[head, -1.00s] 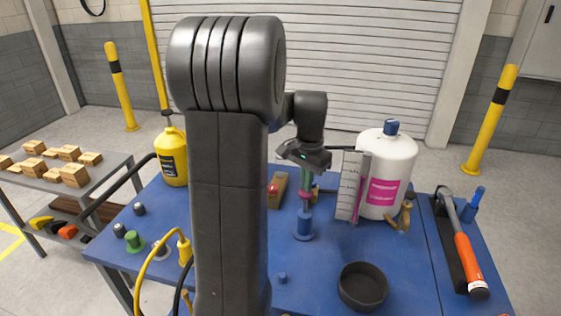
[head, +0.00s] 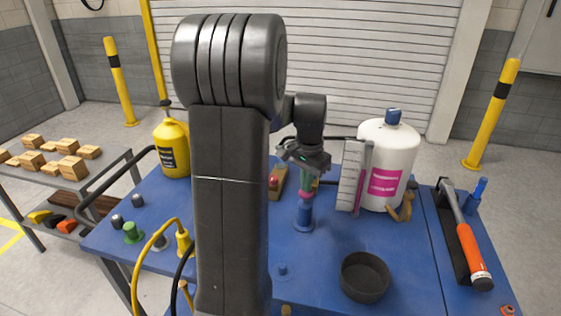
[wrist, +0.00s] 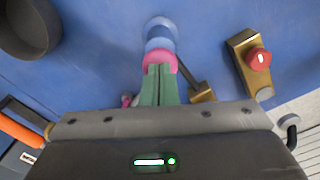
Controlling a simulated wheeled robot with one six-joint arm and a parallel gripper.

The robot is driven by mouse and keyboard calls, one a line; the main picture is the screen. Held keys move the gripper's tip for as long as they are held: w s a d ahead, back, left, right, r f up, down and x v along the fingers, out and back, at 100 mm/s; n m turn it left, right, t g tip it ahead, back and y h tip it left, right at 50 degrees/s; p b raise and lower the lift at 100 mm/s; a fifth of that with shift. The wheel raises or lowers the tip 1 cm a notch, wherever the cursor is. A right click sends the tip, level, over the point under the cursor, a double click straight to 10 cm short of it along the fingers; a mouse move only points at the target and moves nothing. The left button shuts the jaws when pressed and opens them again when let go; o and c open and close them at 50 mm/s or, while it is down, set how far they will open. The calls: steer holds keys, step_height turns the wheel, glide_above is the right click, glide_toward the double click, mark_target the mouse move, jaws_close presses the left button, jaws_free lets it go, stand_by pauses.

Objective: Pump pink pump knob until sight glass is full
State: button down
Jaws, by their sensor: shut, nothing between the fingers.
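The pink pump knob (head: 306,196) sits on top of the upright blue pump (head: 303,222) near the middle of the bench. My gripper (head: 306,182) is shut and points down onto the knob. In the wrist view its green fingertips (wrist: 158,78) are together and appear to touch the pink knob (wrist: 160,60), partly hiding it. The knob sits close above the blue pump body. A white scale plate (head: 351,172) stands right of the pump, with a narrow pinkish sight glass (head: 366,172) along its right edge. Its fill level is too small to tell.
A white bottle (head: 399,155) stands just behind the scale. A black bowl (head: 364,290) is in front right, and a hammer (head: 468,245) lies further right. A box with a red button (head: 274,183) is left of the pump, with a yellow jug (head: 172,150) further left.

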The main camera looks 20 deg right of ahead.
steer(key=shift+f, duration=0.7)
step_height(320, 180, up, 6)
steer(key=p, duration=0.4)
steer(key=shift+f, duration=0.25)
steer(key=shift+f+b, duration=1.5)
steer(key=shift+f, duration=1.15)
step_height(320, 180, up, 5)
steer(key=p, duration=0.4)
steer(key=shift+r, duration=0.2)
